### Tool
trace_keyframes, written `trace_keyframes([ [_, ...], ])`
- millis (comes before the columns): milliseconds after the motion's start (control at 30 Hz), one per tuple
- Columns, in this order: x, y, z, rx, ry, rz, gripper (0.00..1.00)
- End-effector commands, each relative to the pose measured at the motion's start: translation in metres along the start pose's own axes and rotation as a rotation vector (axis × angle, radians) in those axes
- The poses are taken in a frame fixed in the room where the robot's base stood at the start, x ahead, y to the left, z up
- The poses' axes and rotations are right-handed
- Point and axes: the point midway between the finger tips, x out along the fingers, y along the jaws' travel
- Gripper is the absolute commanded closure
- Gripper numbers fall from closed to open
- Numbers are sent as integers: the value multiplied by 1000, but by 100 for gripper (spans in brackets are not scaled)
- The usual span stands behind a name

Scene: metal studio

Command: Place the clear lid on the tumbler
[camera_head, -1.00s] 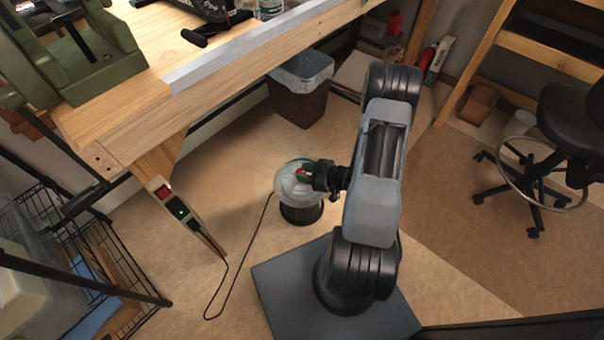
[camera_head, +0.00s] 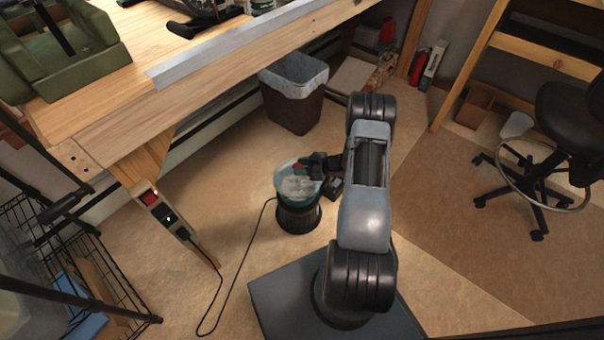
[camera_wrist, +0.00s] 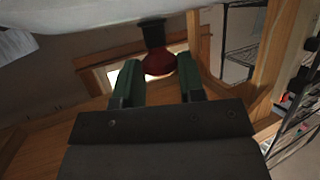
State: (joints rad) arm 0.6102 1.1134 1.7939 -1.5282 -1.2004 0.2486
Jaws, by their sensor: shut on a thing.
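The tumbler (camera_head: 299,217) stands on the floor left of my arm, a dark ribbed tub with a teal upper part. The clear lid (camera_head: 300,187) shows as a pale, see-through disc over its top. I cannot tell whether the lid touches the rim or hovers just above it. My gripper (camera_head: 303,167) is at the lid, shut on its red knob. In the wrist view my green fingers (camera_wrist: 158,72) stand either side of the dark red knob (camera_wrist: 160,62), with the pale lid (camera_wrist: 95,12) across the top edge.
A wooden workbench (camera_head: 110,110) runs along the upper left. A lined waste bin (camera_head: 293,108) stands behind the tumbler. A black cable (camera_head: 232,285) lies on the floor left of it. A wire rack (camera_head: 60,265) is at lower left, a stool (camera_head: 540,190) at right. Floor between is clear.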

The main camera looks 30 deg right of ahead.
Motion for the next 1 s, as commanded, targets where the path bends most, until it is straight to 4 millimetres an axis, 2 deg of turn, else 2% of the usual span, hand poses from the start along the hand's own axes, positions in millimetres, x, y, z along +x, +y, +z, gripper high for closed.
trace_keyframes([
  [267,8,8,10,-1,0,0,100],
  [400,14,8,30,2,0,0,100],
  [500,17,8,38,1,0,1,100],
  [767,17,8,36,0,0,0,100],
  [800,17,8,36,0,0,0,61],
  [1000,17,8,36,0,0,0,42],
])
